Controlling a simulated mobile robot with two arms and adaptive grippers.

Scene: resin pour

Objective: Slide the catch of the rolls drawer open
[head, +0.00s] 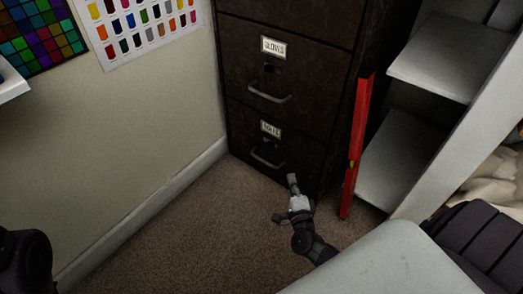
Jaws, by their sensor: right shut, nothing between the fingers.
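A dark brown filing cabinet (315,75) stands in the corner. Its lowest visible drawer (238,135) has a small label (270,129), too blurred to read surely, and a grey bar handle (266,160). A small dark part, perhaps the catch, sits between label and handle; its position cannot be told. The drawer above has a label reading GLOVES (273,47) and its own handle (268,94). Both drawers look closed. My right gripper (292,180) is shut and empty, low in front of the cabinet, below and right of the lower handle. My left gripper is not seen.
A red spirit level (354,150) leans upright at the cabinet's right side. White shelves (450,55) stand right of it. A wall with a white baseboard (150,215) runs along the left. Brown carpet (190,235) before the cabinet is clear.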

